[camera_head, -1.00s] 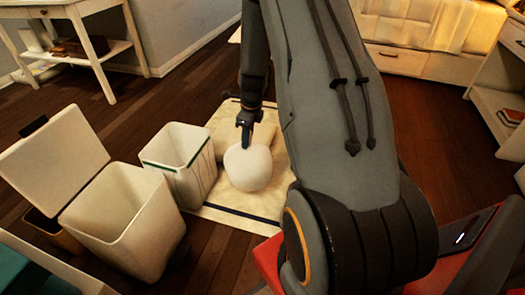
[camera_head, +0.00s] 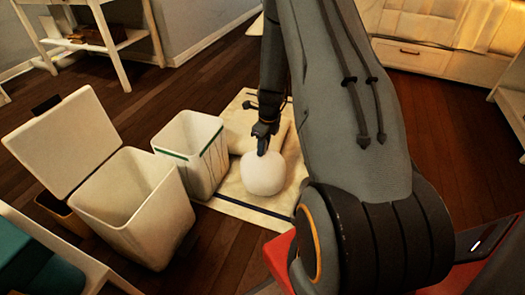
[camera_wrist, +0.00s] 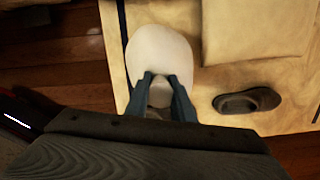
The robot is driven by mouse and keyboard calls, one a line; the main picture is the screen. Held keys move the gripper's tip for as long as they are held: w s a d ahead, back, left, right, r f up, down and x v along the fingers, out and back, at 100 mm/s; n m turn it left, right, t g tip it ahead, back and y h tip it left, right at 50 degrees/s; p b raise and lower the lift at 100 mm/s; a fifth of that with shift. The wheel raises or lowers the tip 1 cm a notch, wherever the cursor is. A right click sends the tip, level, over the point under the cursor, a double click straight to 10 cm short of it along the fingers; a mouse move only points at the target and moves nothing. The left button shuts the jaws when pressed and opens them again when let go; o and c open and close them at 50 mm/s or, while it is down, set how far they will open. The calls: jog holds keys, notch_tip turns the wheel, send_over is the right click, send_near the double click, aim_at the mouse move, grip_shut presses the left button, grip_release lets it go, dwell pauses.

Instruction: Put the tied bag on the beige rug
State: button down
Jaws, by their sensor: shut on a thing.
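The tied bag (camera_head: 264,176) is white and round, and it is at the beige rug (camera_head: 234,208) in the head view. My gripper (camera_head: 263,149) is above the bag and shut on its top. In the wrist view the bag (camera_wrist: 160,50) shows beyond the two blue fingers (camera_wrist: 160,92), which close on its knot. The rug (camera_wrist: 226,82) is under and beside the bag there. I cannot tell whether the bag's underside touches the rug or hangs just above it.
A white bin with a green stripe (camera_head: 197,168) stands left of the rug. A larger bin (camera_head: 136,212) with an open lid is farther left. A beige cushion-like thing (camera_head: 243,130) and a dark slipper-like thing (camera_wrist: 247,100) lie on the rug. A bed (camera_head: 430,62) is behind.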

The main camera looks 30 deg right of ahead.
jog(key=shift+f, duration=0.45)
jog(key=c, duration=1.5)
grip_release()
jog(key=shift+c, duration=0.2)
